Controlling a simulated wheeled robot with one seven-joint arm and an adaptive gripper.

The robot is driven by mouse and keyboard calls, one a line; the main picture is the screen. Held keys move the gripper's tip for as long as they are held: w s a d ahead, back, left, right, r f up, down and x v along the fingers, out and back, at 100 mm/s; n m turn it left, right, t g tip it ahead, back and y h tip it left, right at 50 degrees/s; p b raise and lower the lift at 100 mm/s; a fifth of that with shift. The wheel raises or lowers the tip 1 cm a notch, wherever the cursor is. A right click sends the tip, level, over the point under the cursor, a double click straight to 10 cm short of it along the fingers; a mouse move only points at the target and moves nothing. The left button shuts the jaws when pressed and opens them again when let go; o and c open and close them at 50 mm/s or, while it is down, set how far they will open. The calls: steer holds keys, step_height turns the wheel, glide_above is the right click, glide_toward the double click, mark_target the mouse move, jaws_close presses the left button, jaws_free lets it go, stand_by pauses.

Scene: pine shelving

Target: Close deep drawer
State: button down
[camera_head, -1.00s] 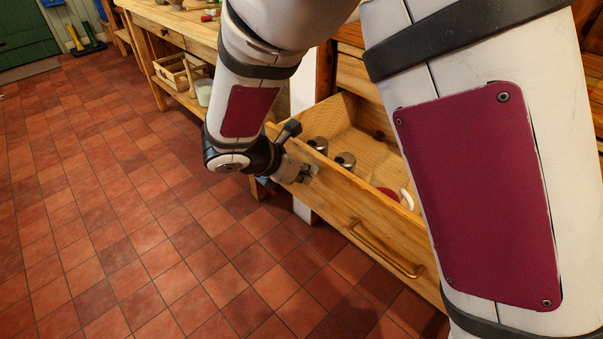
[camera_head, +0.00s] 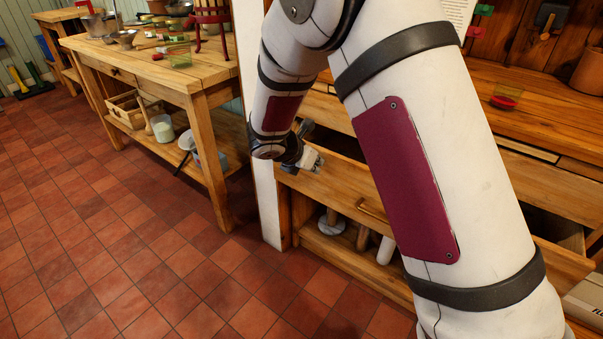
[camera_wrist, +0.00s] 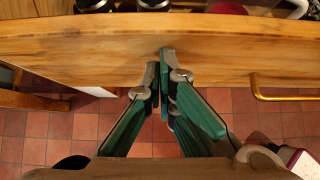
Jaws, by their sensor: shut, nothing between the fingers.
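The deep wooden drawer (camera_head: 338,190) stands partly out of the pine unit, with a dark gap above its front; my arm hides much of it. Its front board also spans the wrist view (camera_wrist: 215,60), with the brass handle (camera_wrist: 285,97) to the right. The handle shows partly behind my arm in the head view (camera_head: 372,210). My gripper (camera_head: 316,160) is shut and empty at the left part of the drawer front. In the wrist view my fingertips (camera_wrist: 163,58) overlap the front board, left of the handle; whether they touch it I cannot tell.
Steel-topped containers (camera_wrist: 153,5) and a dark red item (camera_wrist: 229,8) sit inside the drawer. A workbench (camera_head: 160,78) stands to the left. An open shelf with a white cylinder (camera_head: 386,250) lies below. A dark opening (camera_head: 555,230) shows right of my arm. The tiled floor at left is clear.

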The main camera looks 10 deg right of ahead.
steer(key=w+d+p, duration=0.1)
steer(key=w+d, duration=0.5)
steer(key=d, duration=0.1)
steer(key=shift+w+d+p, duration=0.15)
steer(key=shift+w+p, duration=0.25)
steer(key=shift+d+r, duration=0.1)
